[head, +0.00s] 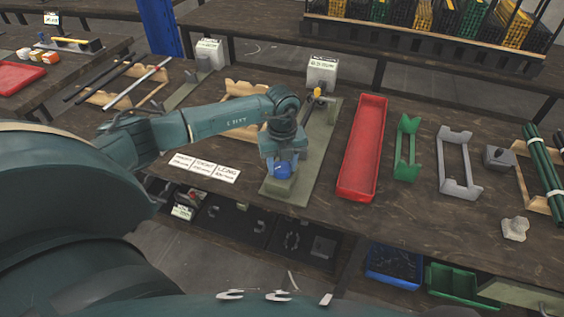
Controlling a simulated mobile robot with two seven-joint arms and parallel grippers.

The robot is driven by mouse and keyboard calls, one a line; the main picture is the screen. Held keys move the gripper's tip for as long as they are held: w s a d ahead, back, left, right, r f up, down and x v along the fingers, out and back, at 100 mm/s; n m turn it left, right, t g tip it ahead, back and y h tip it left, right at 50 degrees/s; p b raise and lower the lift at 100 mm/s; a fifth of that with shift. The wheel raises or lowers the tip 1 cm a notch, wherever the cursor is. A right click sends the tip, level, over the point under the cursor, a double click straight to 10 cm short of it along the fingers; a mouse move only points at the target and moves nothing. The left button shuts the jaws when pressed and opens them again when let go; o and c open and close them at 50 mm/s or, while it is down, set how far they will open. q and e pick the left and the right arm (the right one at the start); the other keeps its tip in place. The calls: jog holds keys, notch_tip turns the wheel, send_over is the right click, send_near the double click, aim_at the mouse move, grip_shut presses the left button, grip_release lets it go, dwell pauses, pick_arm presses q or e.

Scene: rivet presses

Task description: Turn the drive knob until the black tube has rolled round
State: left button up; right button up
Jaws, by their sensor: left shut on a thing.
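A rivet press on an olive-green base plate (325,150) stands on the bench at the middle. My left gripper (283,160) points down over its near end and is shut on a blue part (283,170), which looks like the drive knob. The gripper and wrist hide most of the knob. A small yellow-tipped part (315,97) shows farther back on the press. I cannot make out a black tube in the press. Dark tubes (97,76) lie across a wooden cradle at the left. My right gripper is not in view.
A long red tray (362,150) lies just right of the press. Green (407,148) and grey (457,165) cradles stand farther right. White label cards (205,167) lie left of the press. A white labelled box (322,73) stands behind it. Bins (395,265) sit below the bench.

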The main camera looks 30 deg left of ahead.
aim_at(282, 166)
pick_arm(q)
jog(key=shift+r+n, duration=0.1)
jog(key=shift+n, duration=0.2)
jog(key=o, duration=1)
notch_tip(282, 166, up, 13)
jog(key=shift+r+b, duration=0.1)
jog(key=shift+b, duration=0.45)
dwell(0.4)
